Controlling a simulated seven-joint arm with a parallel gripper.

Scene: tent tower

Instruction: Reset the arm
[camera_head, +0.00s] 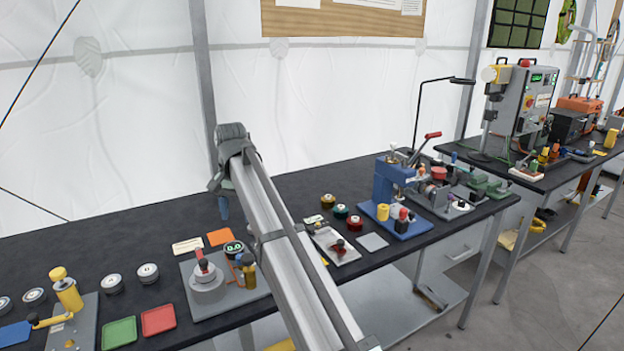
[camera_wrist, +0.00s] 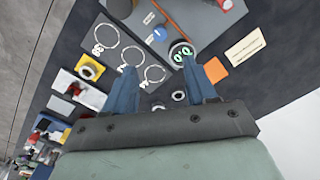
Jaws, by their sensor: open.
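My arm reaches from the bottom of the head view up over the black workbench (camera_head: 130,240), bent at an elbow near the tent wall. My gripper (camera_head: 223,207) hangs behind the arm there, mostly hidden, with a bit of blue finger showing above the bench. In the wrist view my gripper (camera_wrist: 158,67) shows two blue fingers set well apart, with nothing held between them. Beyond them lie a round gauge with green digits (camera_wrist: 183,55), an orange square (camera_wrist: 215,70) and a cream label card (camera_wrist: 245,47).
A grey plate with a red-handled device (camera_head: 207,275) stands left of my arm. Red and green trays (camera_head: 119,333) lie farther left. A blue press (camera_head: 390,187) and small round parts (camera_head: 341,211) stand to the right. Behind is the white tent wall (camera_head: 130,120).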

